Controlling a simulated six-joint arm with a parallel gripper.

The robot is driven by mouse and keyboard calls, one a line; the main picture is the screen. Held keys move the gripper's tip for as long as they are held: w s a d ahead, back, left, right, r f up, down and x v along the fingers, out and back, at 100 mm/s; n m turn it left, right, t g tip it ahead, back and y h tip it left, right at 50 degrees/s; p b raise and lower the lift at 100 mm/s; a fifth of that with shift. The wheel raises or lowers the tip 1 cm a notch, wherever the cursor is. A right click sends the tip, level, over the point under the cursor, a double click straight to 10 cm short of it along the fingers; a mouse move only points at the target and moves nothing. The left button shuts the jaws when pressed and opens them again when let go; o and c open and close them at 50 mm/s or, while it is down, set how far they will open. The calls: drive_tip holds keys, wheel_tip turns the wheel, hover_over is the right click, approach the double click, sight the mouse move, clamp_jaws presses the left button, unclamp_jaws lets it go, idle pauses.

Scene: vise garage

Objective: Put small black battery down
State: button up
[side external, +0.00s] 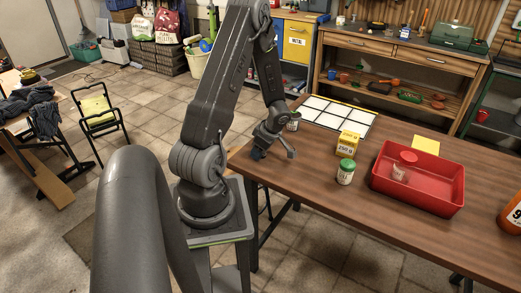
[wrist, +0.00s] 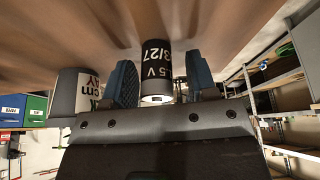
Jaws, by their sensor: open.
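The small black battery (wrist: 156,66), with white print and a pale end, stands on the wooden table (wrist: 215,22) between my gripper's two blue fingers in the wrist view. My gripper (wrist: 160,75) is open, with a gap on both sides of the battery, wider on the right. In the side view my gripper (side external: 272,151) is low at the table's near left corner. I cannot make out the battery there. A grey and white labelled jar (wrist: 76,92) stands just left of the fingers in the wrist view.
A jar (side external: 293,122) stands close behind my gripper, by a white-celled grid tray (side external: 340,113). To the right are a yellow box (side external: 347,145), a green-lidded jar (side external: 346,172) and a red bin (side external: 415,200) with a red-lidded jar (side external: 403,166) inside. The front table edge is near.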

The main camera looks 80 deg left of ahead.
drive_tip(key=w+d+r+m+t, duration=0.1)
drive_tip(key=w+d+r+m, duration=0.25)
drive_tip(key=d+r, duration=0.4)
drive_tip(key=w+d+r+m+t, duration=0.1)
drive_tip(key=w+d+r+m, duration=0.25)
drive_tip(key=r, duration=0.75)
drive_tip(key=s+d+r+m+t+h, duration=0.1)
drive_tip(key=d+r+m+t, duration=0.1)
drive_tip(key=d+m, duration=0.5)
drive_tip(key=s+d+r+m+t+h, duration=0.1)
drive_tip(key=s+d+r+m+t, duration=0.1)
drive_tip(key=d+r+m, duration=0.3)
drive_tip(key=s+d+r+m+t+h, duration=0.1)
drive_tip(key=s+d+r+m+t, duration=0.1)
drive_tip(key=d+m, duration=0.6)
drive_tip(key=shift+s+d+r+m+t, duration=0.15)
drive_tip(key=shift+d+r+m+t, duration=0.3)
drive_tip(key=shift+d+r, duration=0.45)
